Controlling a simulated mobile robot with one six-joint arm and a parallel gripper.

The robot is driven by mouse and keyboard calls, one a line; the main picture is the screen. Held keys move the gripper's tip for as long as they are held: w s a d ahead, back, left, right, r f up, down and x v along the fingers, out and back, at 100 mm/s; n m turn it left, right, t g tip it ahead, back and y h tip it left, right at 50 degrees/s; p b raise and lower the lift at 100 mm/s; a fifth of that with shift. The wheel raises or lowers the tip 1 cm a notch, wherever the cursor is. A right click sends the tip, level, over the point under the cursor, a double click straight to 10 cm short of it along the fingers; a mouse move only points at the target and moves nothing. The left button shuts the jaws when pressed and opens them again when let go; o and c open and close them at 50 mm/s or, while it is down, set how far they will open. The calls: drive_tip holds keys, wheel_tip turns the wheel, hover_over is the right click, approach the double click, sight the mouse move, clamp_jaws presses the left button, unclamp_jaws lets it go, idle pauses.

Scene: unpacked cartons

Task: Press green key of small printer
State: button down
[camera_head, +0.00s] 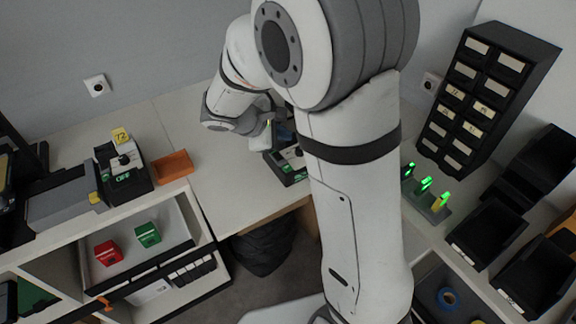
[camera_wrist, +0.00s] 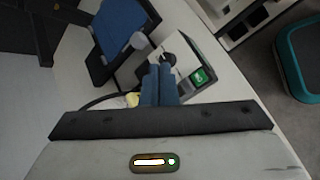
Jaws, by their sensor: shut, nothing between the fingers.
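A small pale device with a black knob and a green key stands under my gripper; I take it for the small printer (camera_wrist: 180,54). In the wrist view the green key (camera_wrist: 200,77) is on its right side, to the right of my fingers. In the head view the device (camera_head: 291,163) is partly hidden behind my arm. My gripper (camera_wrist: 160,68) is shut and empty, its blue fingers together. The fingertips overlap the device's near side beside the knob. I cannot tell whether they touch it.
Another device with a knob and a green patch (camera_head: 122,165) stands on the left, beside an orange tray (camera_head: 173,167). A black drawer cabinet (camera_head: 484,98) and black bins (camera_head: 488,230) are on the right.

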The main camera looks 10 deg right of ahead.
sight(284, 168)
drive_tip(key=shift+f+b, duration=3.1)
drive_tip(key=shift+f, duration=1.25)
drive_tip(key=shift+f+b, duration=0.4)
drive_tip(key=shift+b, duration=0.1)
drive_tip(key=shift+f+b, duration=0.5)
drive_tip(key=shift+r, duration=0.1)
drive_tip(key=shift+r+p, duration=0.65)
drive_tip(key=shift+r, duration=0.2)
drive_tip(key=shift+r, duration=0.1)
wheel_tip(284, 168, up, 5)
drive_tip(key=p, duration=0.3)
drive_tip(key=shift+p, duration=0.3)
